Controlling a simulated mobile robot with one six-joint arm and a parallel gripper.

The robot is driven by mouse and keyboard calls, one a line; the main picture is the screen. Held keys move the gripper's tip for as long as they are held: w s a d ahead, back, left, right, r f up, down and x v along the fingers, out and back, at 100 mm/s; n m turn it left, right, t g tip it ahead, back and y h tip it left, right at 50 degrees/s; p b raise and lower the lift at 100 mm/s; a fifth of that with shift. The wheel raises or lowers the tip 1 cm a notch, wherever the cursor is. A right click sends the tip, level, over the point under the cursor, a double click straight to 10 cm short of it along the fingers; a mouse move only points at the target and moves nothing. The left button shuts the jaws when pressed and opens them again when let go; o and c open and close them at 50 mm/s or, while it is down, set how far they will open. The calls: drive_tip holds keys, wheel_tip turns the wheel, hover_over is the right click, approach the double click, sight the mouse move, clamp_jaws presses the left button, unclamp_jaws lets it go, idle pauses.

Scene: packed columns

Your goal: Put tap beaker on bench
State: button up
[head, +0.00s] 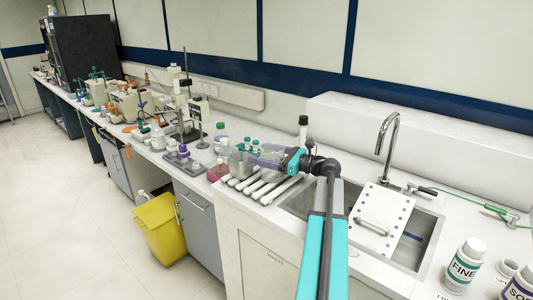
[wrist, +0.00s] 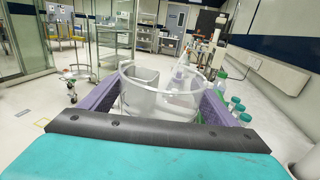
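A clear glass beaker (wrist: 160,97) fills the gap between the two purple fingers of my gripper (wrist: 158,108) in the wrist view. The fingers lie against its sides, and my gripper looks shut on it. In the head view my gripper (head: 262,161) points left over the bench, with the beaker (head: 238,162) at its fingertips. Whether the beaker's base touches the bench is hidden. The white bench (head: 262,214) runs along the wall. The curved metal tap (head: 388,135) stands behind the sink, right of my gripper.
Green-capped bottles (wrist: 238,110) stand close to the right finger. A white perforated board (head: 385,215) covers part of the sink (head: 425,240).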

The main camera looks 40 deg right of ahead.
sight(283, 157)
drive_tip(key=shift+r, duration=0.1)
idle(0.3)
drive_tip(key=shift+s, duration=0.15)
drive_tip(key=b+v, duration=0.1)
drive_tip(key=v, duration=1)
drive_tip(key=shift+s+d+r, duration=0.1)
drive_tip(key=shift+s+d, duration=0.05)
drive_tip(key=shift+s, duration=0.2)
